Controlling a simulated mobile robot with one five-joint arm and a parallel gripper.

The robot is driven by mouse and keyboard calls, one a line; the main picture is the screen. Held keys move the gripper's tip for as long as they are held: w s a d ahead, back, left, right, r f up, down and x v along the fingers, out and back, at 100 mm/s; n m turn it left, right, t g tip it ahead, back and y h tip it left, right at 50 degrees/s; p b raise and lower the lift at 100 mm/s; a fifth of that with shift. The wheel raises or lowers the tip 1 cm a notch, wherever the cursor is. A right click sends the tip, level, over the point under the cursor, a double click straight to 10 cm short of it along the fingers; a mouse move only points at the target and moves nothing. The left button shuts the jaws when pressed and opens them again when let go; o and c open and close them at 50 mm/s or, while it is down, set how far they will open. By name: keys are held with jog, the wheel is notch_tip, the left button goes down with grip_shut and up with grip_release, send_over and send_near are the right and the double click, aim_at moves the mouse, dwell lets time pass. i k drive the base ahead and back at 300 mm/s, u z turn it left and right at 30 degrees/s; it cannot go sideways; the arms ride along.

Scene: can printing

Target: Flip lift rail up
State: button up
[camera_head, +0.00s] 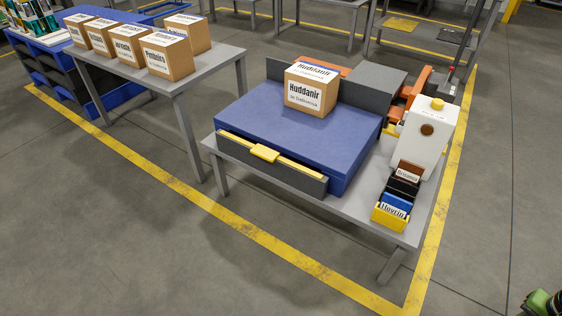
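A grey table holds a blue box-shaped platform (240,122). A long rail (240,146) with a yellow strip and a yellow handle (265,153) runs along the platform's front edge, above a dark front panel (290,180). This looks like the lift rail; it lies low, about level with the platform's top or just below. A cardboard box (312,90) labelled "Huddanir" sits on the platform towards the back.
A white device (428,128) with a yellow knob and a holder of labelled blocks (390,214) stand right of the platform. Several boxes sit on another grey table (200,72) at left. Yellow floor lines border the station; the floor in front is clear.

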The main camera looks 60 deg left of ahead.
aim_at(269, 156)
jog(key=z, duration=0.3)
jog(key=k, duration=1.05)
jog(key=u, duration=1.95)
jog(key=i, duration=1)
jog(key=u, duration=0.05)
